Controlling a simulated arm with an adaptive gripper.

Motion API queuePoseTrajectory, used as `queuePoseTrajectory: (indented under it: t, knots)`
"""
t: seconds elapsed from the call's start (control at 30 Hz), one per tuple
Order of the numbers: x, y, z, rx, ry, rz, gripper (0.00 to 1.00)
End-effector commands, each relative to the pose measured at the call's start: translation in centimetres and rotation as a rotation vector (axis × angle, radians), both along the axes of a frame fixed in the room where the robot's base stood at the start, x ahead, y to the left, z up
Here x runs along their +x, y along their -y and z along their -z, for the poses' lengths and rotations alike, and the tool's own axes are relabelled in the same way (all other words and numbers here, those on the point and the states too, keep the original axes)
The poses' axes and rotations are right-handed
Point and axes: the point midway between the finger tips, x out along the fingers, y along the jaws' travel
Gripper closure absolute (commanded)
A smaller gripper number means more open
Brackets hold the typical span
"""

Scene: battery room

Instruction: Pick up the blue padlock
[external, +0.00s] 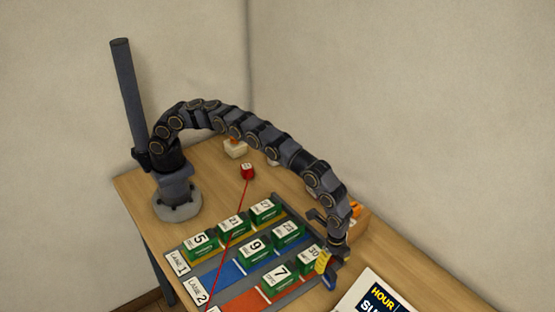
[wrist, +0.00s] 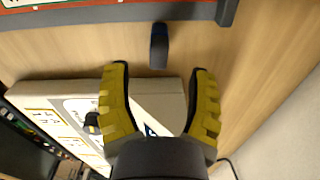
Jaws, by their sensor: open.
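A small dark blue and black object (wrist: 159,46), which looks like the blue padlock, lies on the wooden table by the grey frame's edge in the wrist view. It is centred just beyond my fingertips, with a gap on both sides. My gripper (wrist: 159,71) is open, with two yellow ridged fingers and nothing between the tips. In the external view my gripper (external: 325,263) points down at the right end of the lane board. A small blue patch (external: 330,281) shows under it there, mostly hidden by the gripper.
The lane board (external: 212,262) carries several green numbered blocks (external: 256,248) close left of my gripper. A white sign (external: 372,297) lies at the front right. A red cube (external: 247,171) with a red line stands behind the board.

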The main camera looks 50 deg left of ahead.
Motion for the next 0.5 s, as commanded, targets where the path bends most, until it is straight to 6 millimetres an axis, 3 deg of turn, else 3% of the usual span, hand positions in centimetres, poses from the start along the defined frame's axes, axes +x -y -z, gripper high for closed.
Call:
queuePoseTrajectory:
  t: [0.37,0.5]
  knots:
    - [-0.2,0.1,3.8,0.004,-0.002,0.0,0.43]
    - [-0.3,0.2,6.1,0.006,-0.003,-0.002,0.43]
